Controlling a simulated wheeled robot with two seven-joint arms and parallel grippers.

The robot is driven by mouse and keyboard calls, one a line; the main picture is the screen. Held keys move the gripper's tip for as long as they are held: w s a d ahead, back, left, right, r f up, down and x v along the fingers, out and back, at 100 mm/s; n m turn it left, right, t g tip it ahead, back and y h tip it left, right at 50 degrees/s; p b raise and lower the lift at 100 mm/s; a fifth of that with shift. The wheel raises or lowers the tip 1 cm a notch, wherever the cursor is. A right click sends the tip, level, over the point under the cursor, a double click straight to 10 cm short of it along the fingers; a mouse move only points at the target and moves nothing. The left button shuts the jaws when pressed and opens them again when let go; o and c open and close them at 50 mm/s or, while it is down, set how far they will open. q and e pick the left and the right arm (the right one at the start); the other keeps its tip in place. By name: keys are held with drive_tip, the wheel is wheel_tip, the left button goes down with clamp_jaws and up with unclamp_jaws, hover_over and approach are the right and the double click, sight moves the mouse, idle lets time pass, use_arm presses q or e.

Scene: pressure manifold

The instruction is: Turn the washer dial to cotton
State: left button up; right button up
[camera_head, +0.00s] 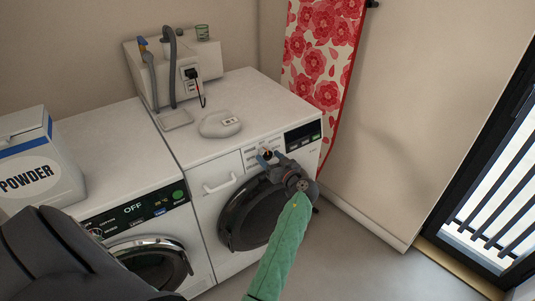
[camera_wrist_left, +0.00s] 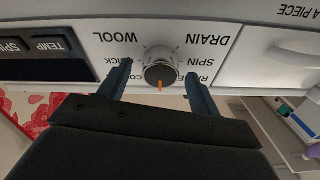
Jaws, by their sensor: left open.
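The dial (camera_wrist_left: 160,68) is a round grey knob with an orange mark on the white front panel of the right-hand machine (camera_head: 195,150). In the left wrist view the panel text is upside down. The orange mark points to the bottom of the picture, between a partly hidden label starting "CO" and one starting "R". WOOL, DRAIN, SPIN and a partly hidden QUICK stand around the dial. My left gripper (camera_wrist_left: 159,72) is open, with one finger on each side of the dial; contact is unclear. In the head view the left gripper (camera_head: 266,157) is at this panel. My right gripper is not in view.
A second machine (camera_head: 110,130) stands at the left, its display reading OFF. A powder box (camera_head: 40,165) sits on it. A white rounded object (camera_head: 219,124) lies on the right-hand machine. A red floral ironing board (camera_head: 322,50) leans behind. Floor at the right is clear.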

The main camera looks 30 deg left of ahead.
use_arm(q)
drive_tip(key=shift+d+r, duration=0.1)
drive_tip(key=shift+c, duration=0.2)
drive_tip(key=c, duration=0.9)
